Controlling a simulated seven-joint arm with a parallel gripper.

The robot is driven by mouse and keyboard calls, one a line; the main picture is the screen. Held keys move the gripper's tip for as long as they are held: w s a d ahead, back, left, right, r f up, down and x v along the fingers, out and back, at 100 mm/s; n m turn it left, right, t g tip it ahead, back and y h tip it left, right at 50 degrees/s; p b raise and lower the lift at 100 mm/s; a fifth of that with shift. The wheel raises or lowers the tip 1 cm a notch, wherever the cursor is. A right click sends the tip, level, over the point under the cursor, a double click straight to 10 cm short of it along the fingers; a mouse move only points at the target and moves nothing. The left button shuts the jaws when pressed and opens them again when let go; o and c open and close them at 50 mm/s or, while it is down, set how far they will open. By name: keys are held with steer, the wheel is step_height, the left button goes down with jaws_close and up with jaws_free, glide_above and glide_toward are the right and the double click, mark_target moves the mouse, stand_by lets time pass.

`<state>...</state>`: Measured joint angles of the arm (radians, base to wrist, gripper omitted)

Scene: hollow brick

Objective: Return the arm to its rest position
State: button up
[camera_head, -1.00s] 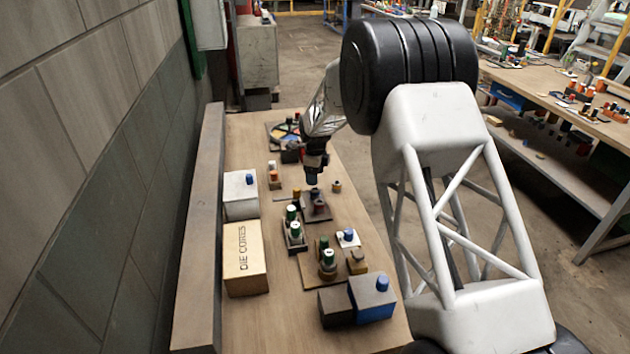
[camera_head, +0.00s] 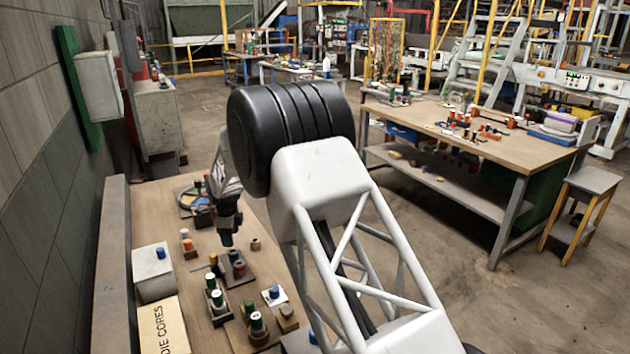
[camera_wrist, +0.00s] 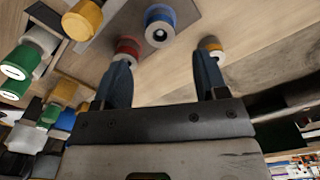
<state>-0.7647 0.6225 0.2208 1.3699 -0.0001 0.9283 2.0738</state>
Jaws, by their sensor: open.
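My gripper (camera_head: 228,241) hangs over the wooden bench, pointing down, above the plate that carries a dark red core (camera_head: 239,268). In the wrist view my gripper (camera_wrist: 164,72) has its two dark blue fingers spread apart with nothing between the tips. A red core (camera_wrist: 128,46) shows right by the left finger and a small orange-topped core (camera_wrist: 210,46) by the right finger. I cannot tell whether either finger touches them. A blue core with a hole (camera_wrist: 160,24) stands beyond the fingers.
Several green, white and orange cores stand near the gripper on the bench (camera_head: 158,207). A white block with a blue peg (camera_head: 152,275) and a "DIE CORES" box (camera_head: 163,328) sit at the left, beside a raised ledge (camera_head: 113,245) and wall. A second table (camera_head: 480,140) stands at the right.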

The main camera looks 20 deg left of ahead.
steer(key=s+d+r+n, duration=0.1)
steer(key=d+r+n, duration=0.1)
steer(key=d+r, duration=0.7)
steer(key=s+d+r+n, duration=0.1)
steer(key=d+r, duration=0.5)
steer(key=d, duration=0.7)
steer(key=s+d+r+n, duration=0.1)
steer(key=d+r+n, duration=0.1)
steer(key=d+r, duration=0.7)
steer(key=s+d+r+n+t, duration=0.1)
steer(key=s+d+r+n, duration=0.2)
steer(key=s+d, duration=1)
steer(key=s+d+r+n+t, duration=0.1)
steer(key=s+d+r+n, duration=0.25)
steer(key=s+d, duration=0.85)
steer(key=s+d+f+n, duration=0.3)
steer(key=s+d+f, duration=0.1)
steer(key=s+d, duration=1)
steer(key=shift+s+d+t, duration=0.2)
steer(key=shift+s+t, duration=0.1)
steer(key=shift+s, duration=0.45)
steer(key=shift+c, duration=0.4)
